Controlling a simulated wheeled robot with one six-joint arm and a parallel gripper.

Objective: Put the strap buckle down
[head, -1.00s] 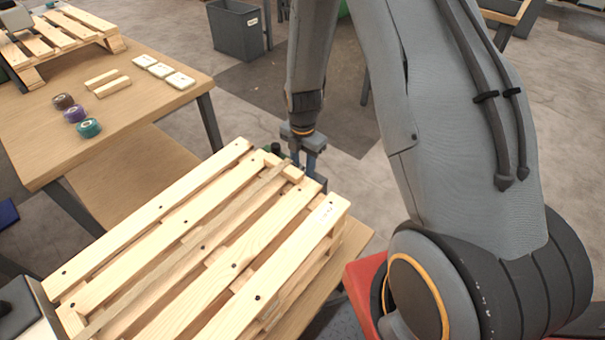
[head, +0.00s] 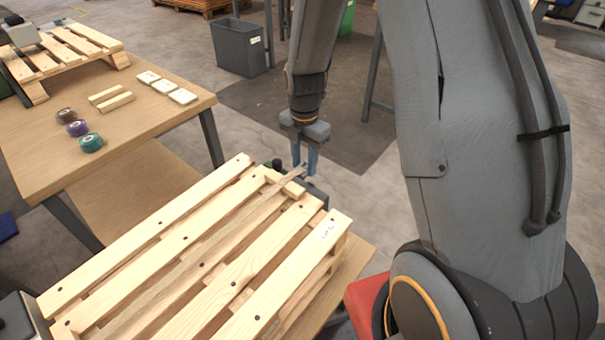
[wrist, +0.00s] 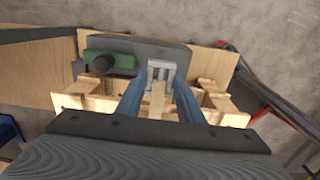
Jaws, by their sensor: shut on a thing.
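A grey metal strap buckle (wrist: 163,73) sits between the tips of my gripper (wrist: 160,82) in the wrist view. My gripper is shut on it, with one blue finger on each side. A pale strap (wrist: 157,100) runs from the buckle between the fingers. In the head view my gripper (head: 306,168) points down at the far end of the wooden pallet (head: 258,262). The strap (head: 215,238) lies lengthwise over the pallet slats and rises to the fingertips. The buckle is too small to make out clearly there.
A dark block with a green part and black knob (wrist: 103,62) stands just beyond the pallet's end, close to the fingers. A second table (head: 150,115) at left holds tape rolls (head: 78,128), wooden sticks and white blocks. A grey bin (head: 240,48) stands on the floor behind.

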